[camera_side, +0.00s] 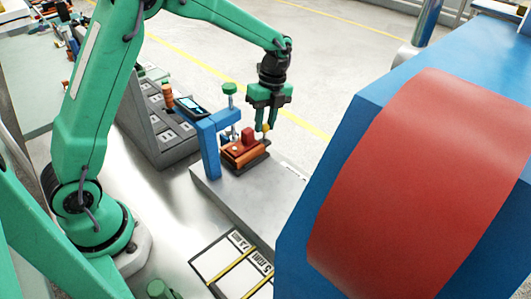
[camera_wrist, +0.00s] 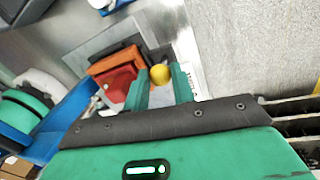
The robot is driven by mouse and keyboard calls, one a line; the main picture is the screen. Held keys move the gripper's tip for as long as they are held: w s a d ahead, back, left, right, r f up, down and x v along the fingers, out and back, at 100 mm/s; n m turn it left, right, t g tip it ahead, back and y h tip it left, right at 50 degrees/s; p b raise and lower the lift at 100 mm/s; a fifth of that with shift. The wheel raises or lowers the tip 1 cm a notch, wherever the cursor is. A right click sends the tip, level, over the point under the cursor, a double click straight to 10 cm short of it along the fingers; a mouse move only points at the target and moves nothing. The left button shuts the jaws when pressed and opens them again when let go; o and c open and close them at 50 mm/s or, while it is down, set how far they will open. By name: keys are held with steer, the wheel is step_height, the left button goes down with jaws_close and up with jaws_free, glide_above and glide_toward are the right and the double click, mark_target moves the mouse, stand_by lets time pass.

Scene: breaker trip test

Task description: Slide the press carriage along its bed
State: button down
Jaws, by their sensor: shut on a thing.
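The press carriage (camera_side: 244,153) is an orange-brown block with a red piece on top, sitting on a dark base on the grey bed (camera_side: 236,198), beside the blue press frame (camera_side: 209,150). My gripper (camera_side: 265,127) points down at the carriage's right side, its fingers around a small yellow knob (camera_side: 265,127). In the wrist view the knob (camera_wrist: 160,74) sits between my two green fingers, and my gripper (camera_wrist: 161,80) is shut on it. The red and orange carriage (camera_wrist: 115,72) is just left of the fingers there. The knob's attachment to the carriage is hidden.
A green-topped screw (camera_side: 229,90) stands on the blue frame. A grey panel (camera_side: 160,125) with switches stands behind to the left. A labelled card (camera_side: 232,262) lies in front. A large blue and red machine (camera_side: 420,180) fills the right. The bed right of the carriage is clear.

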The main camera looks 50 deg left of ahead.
steer(key=shift+a, duration=0.2)
steer(key=c, duration=1.2)
jaws_free()
steer(key=shift+d, duration=0.1)
steer(key=shift+r, duration=0.1)
steer(key=r, duration=0.2)
steer(key=w+r, duration=0.1)
steer(key=r, duration=0.4)
steer(key=shift+w+r, duration=0.2)
steer(key=shift+r, duration=0.1)
steer(key=shift+r, duration=0.1)
